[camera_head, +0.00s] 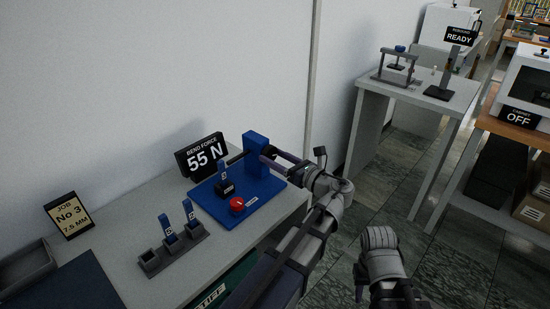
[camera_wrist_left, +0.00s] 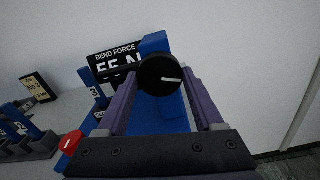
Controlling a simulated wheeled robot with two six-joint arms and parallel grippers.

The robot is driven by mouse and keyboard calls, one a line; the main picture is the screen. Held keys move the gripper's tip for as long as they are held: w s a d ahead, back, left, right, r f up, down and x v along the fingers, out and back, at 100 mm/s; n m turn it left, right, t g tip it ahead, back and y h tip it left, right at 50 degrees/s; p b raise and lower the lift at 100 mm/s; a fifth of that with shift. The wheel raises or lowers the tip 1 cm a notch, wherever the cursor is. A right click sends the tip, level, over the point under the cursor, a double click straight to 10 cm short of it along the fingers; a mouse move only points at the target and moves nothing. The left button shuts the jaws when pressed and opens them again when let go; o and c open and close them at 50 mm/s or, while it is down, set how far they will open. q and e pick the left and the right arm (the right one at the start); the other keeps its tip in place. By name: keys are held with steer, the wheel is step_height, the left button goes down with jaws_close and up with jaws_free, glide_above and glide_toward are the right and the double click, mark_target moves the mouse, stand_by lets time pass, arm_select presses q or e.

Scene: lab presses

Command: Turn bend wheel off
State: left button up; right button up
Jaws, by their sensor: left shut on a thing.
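The blue bend press stands on a blue base plate (camera_head: 222,212) on the bench, with a blue upright (camera_head: 254,143). The bend wheel is a round black knob (camera_wrist_left: 160,76) with a white mark pointing right, slightly down. My left gripper (camera_head: 270,155) reaches the upright from the right; its purple fingers are shut on the wheel, one on each side in the left wrist view (camera_wrist_left: 160,88). The bend force display (camera_head: 203,157) reads 55 N. My right gripper (camera_head: 359,285) hangs over the floor; its opening cannot be made out.
A red button (camera_head: 237,204) sits on the base plate's front. A grey holder (camera_head: 174,249) with blue-tabbed pieces and a Job No 3, 7.5 mm sign (camera_head: 69,214) stand to the left. A rebound sign reading READY (camera_head: 458,36) is on another table. The floor between is clear.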

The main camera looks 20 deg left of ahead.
arm_select(q)
steer(key=c, duration=0.4)
steer(key=shift+n, duration=0.4)
steer(key=n, duration=1.5)
steer(key=shift+n, duration=0.4)
steer(key=n, duration=0.5)
steer(key=shift+n, duration=0.4)
